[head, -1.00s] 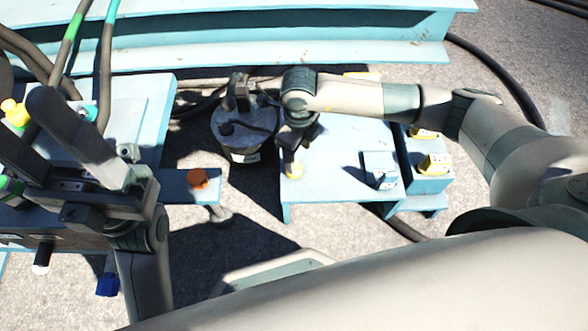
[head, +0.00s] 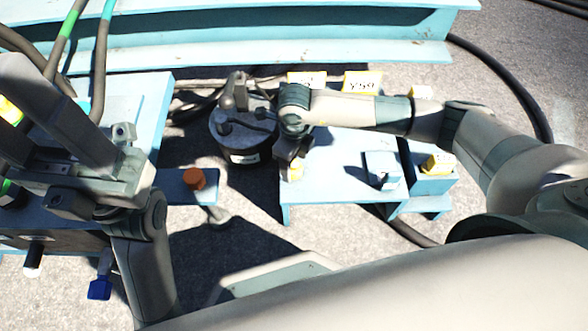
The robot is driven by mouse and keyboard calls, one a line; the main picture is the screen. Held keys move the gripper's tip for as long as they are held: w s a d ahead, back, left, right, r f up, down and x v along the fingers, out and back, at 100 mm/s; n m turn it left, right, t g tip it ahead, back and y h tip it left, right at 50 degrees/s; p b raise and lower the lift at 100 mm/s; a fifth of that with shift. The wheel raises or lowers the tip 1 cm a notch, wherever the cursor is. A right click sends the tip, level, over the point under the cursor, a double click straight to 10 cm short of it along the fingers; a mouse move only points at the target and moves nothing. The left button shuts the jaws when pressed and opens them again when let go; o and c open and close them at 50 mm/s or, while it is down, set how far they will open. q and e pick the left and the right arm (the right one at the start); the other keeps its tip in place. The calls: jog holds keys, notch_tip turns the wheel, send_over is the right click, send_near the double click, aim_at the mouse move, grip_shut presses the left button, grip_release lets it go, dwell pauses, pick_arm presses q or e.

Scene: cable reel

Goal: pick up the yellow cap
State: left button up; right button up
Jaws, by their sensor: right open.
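The yellow cap (head: 292,175) stands near the left end of the light blue bench (head: 335,195), partly hidden by my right gripper. My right gripper (head: 293,166) points down over the cap with open jaws. Whether its fingers touch the cap, I cannot tell. My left gripper (head: 50,120) is large at the left edge, with a grey finger crossing the view. Its jaws are too cropped and overlapped to read. A bright yellow piece (head: 10,110) shows behind it at the far left.
A dark round canister (head: 240,130) stands left of the bench. An orange cap (head: 194,179) sits on a blue ledge. A pale blue box (head: 382,168) and a yellow block (head: 438,163) are at the right. Two yellow-edged labels (head: 362,83) show behind my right arm. A blue beam runs behind.

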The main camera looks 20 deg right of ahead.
jog(key=shift+f, duration=0.2)
dwell(0.3)
jog(key=c, duration=1.3)
jog(key=shift+r, duration=0.15)
